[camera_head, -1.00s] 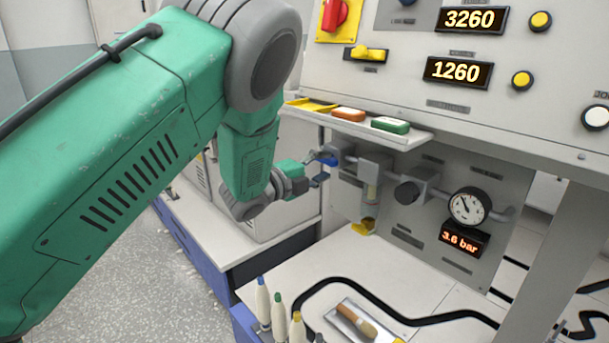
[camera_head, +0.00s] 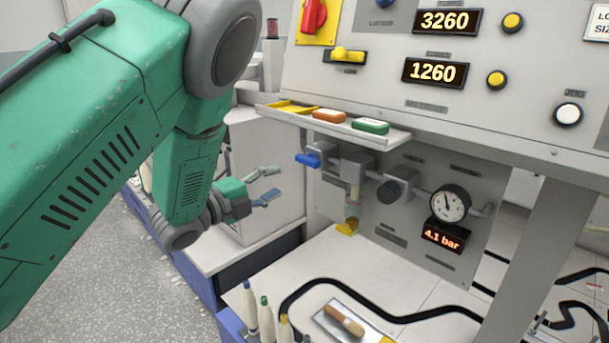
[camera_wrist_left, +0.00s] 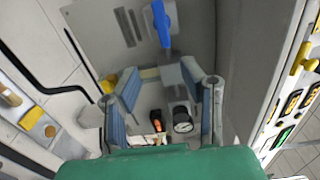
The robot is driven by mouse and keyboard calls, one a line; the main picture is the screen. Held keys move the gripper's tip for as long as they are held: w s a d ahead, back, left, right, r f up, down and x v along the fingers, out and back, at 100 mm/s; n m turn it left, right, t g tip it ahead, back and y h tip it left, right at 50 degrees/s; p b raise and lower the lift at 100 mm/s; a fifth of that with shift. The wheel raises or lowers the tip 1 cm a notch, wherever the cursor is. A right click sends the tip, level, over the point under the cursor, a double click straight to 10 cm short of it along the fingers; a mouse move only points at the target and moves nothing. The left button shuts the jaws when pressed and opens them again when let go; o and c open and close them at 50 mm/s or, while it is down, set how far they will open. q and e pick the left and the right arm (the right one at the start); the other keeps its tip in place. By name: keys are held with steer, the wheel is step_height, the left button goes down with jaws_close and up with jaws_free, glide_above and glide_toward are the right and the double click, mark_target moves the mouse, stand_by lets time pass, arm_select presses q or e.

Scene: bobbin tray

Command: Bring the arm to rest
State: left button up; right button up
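My left gripper (camera_head: 265,185) is open and empty in the head view, its two fingers spread apart. It is left of the blue valve handle (camera_head: 307,160) and a clear gap separates them. The blue handle also shows at the top of the left wrist view (camera_wrist_left: 161,22), beyond the open fingers (camera_wrist_left: 163,100). The pressure gauge (camera_head: 449,204) is on the panel at the right, above a display (camera_head: 442,236) reading 4.1 bar. My right gripper is not in view.
The control panel (camera_head: 395,85) overhangs the bench. A shelf (camera_head: 335,124) with an orange and a green block juts out below it. A grey cabinet (camera_head: 270,150) is behind my gripper.

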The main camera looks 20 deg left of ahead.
arm_select(q)
steer(key=s+f+n+g+y, duration=0.3)
steer(key=s+f+n, duration=0.3)
steer(key=f, duration=0.5)
steer(key=s+f+n+g+y, duration=0.2)
steer(key=s+f+n+g, duration=0.3)
steer(key=f, duration=0.6)
steer(key=s+d+f+n+g, duration=0.1)
steer(key=s+f+n+g, duration=0.1)
steer(key=s, duration=0.6)
steer(key=s+d+f+n+g, duration=0.2)
steer(key=s+f+n, duration=0.3)
steer(key=s, duration=0.4)
steer(key=s+d+f+n+g+y, duration=0.1)
steer(key=s+d+f+n+g, duration=0.1)
steer(key=s, duration=0.7)
step_height(320, 180, down, 3)
steer(key=shift+r+n+g+p, duration=0.1)
steer(key=shift+n+g+p, duration=0.2)
steer(key=shift+n+g, duration=0.7)
